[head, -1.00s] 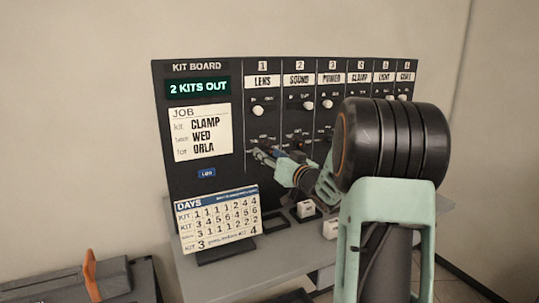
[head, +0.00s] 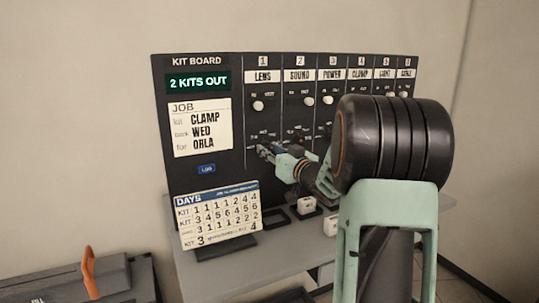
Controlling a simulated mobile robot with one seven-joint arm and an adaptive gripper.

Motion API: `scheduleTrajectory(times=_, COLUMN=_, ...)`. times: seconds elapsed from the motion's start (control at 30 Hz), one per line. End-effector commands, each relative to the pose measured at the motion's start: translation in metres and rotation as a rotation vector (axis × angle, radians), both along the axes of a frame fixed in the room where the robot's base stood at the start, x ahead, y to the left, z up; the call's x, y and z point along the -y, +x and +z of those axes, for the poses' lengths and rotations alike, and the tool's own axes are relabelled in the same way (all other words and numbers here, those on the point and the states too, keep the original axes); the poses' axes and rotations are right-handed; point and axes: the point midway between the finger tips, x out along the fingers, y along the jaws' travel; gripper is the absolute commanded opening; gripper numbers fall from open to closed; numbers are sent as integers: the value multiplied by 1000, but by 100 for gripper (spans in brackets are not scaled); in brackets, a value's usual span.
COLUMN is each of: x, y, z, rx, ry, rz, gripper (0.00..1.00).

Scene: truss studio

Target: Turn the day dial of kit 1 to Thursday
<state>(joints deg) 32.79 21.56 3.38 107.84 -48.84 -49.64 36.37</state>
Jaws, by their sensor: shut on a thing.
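The kit board (head: 205,105) stands upright on the grey table, with the kit 1 column (head: 263,76), labelled LENS, at the left of its numbered columns. A white upper knob (head: 258,105) shows in that column. My gripper (head: 264,152) is at the lower part of the kit 1 column, where the day dial is, and is shut on the dial. The fingers cover the dial, so its pointer and the day it shows cannot be read. My arm reaches in from the right and hides the lower parts of some columns further right.
A DAYS calendar card (head: 217,217) stands in front of the board at lower left. White blocks (head: 306,206) sit on the table (head: 245,266) below the columns. A dark case with an orange handle (head: 90,271) is at far left.

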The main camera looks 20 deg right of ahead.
Motion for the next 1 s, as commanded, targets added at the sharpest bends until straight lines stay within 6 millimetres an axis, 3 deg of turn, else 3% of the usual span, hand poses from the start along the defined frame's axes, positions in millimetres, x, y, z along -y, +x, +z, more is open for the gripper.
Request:
scheduleTrajectory(times=0.6, x=1, y=0, z=0, rx=19, ry=-483, rz=-2, gripper=1)
scheduleTrajectory(times=1.0, x=1, y=0, z=2, rx=22, ry=-614, rz=0, gripper=1)
